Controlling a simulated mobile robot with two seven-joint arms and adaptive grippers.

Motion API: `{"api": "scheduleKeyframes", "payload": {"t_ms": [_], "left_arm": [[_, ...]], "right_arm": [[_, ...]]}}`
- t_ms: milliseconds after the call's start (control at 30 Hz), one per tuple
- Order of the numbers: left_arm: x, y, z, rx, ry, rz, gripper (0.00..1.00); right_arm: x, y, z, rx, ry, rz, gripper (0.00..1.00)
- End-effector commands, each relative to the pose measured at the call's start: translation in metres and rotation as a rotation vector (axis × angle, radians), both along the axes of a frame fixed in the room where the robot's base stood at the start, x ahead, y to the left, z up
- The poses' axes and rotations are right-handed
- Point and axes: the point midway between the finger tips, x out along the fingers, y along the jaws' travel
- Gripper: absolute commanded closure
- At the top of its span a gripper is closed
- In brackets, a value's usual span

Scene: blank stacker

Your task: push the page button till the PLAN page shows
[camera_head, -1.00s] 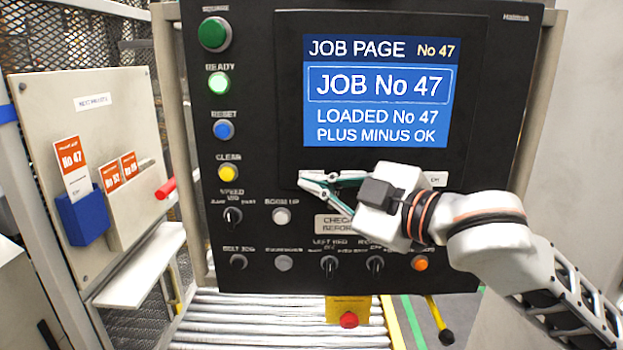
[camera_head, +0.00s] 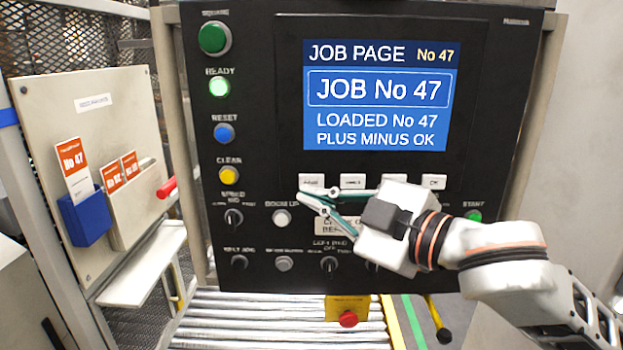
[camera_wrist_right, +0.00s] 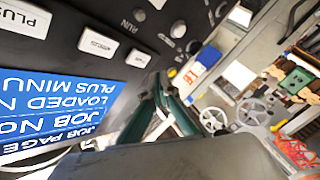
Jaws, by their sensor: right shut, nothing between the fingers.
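The screen (camera_head: 376,95) on the dark control panel shows JOB PAGE, No 47. Below it is a row of white buttons. The page button (camera_head: 311,181) is the leftmost, with the minus button (camera_head: 352,182) beside it and the OK button (camera_head: 433,182) at the right end. My right gripper (camera_head: 300,197) is shut and empty, its fingertips just below and left of the page button in the head view. I cannot tell its distance from the panel. The right wrist view shows the minus button (camera_wrist_right: 98,42) and the gripper fingers (camera_wrist_right: 160,82). My left gripper is not in view.
Coloured buttons line the panel's left side, including the yellow clear button (camera_head: 228,175). Knobs sit below the gripper, and the green start button (camera_head: 474,215) is at right. A card board (camera_head: 90,130) stands left. Rollers (camera_head: 250,320) run below the panel.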

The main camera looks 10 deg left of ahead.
Motion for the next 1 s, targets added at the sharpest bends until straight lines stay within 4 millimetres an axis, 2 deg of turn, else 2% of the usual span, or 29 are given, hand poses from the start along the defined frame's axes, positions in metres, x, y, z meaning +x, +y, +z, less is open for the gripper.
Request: {"api": "scheduleKeyframes", "payload": {"t_ms": [333, 1000], "left_arm": [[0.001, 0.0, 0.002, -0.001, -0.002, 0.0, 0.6], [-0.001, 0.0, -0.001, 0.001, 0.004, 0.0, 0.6]], "right_arm": [[-0.026, -0.006, 0.0, -0.001, 0.0, -0.001, 1.0], [-0.027, -0.006, 0.0, 0.0, 0.001, -0.001, 1.0]]}}
